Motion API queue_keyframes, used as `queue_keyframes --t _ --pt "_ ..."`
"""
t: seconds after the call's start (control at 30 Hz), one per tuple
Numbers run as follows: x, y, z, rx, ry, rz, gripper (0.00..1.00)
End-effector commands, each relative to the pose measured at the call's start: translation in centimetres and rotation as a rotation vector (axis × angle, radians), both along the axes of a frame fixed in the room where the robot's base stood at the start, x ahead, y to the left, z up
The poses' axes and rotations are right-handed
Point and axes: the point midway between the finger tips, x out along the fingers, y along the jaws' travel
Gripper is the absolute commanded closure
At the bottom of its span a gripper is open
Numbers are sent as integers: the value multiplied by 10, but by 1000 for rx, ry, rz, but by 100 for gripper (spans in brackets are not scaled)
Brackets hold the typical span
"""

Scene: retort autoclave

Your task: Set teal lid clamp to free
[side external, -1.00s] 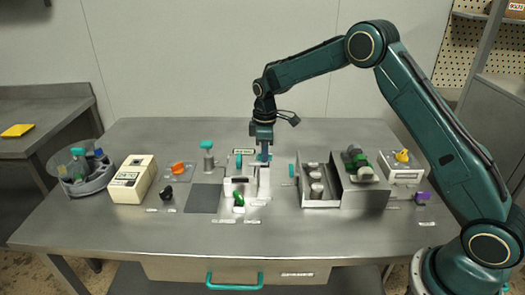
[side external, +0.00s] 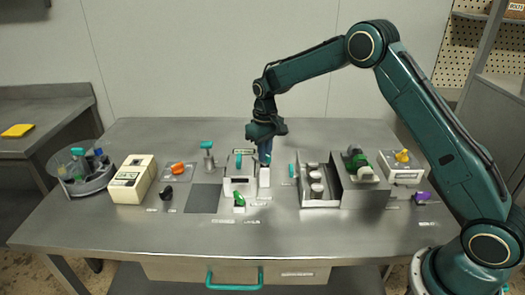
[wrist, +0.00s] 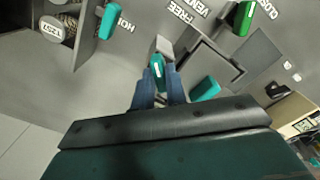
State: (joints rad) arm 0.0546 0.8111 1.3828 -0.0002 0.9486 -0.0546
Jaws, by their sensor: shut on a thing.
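My gripper (side external: 265,158) points down at the middle of the table, beside the chamber unit. In the wrist view its blue fingers (wrist: 159,92) are shut on a teal lever with a white stripe (wrist: 157,68), apparently the lid clamp. The lever sits at a pale block (side external: 264,178); in the side view my fingers hide most of it. The labels FREE (wrist: 180,12) and VENT (wrist: 203,7) lie beyond the block in the wrist view. The chamber unit (side external: 230,189) stands just left of my gripper in the side view, with a teal part (side external: 238,158) at its back.
A green lever (side external: 239,199) is at the unit's front. Right of my gripper are a small teal handle (side external: 292,170) and an open tray with canisters (side external: 319,203). A teal-topped post (side external: 208,158) stands to the left. A dark mat (side external: 204,199) is bare.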

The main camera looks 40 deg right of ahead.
Motion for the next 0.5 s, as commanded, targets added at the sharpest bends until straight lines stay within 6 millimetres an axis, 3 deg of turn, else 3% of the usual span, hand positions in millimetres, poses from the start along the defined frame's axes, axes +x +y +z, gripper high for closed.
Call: queue_keyframes --t 0.5 --pt "1 0 1 1 -4 -488 100"
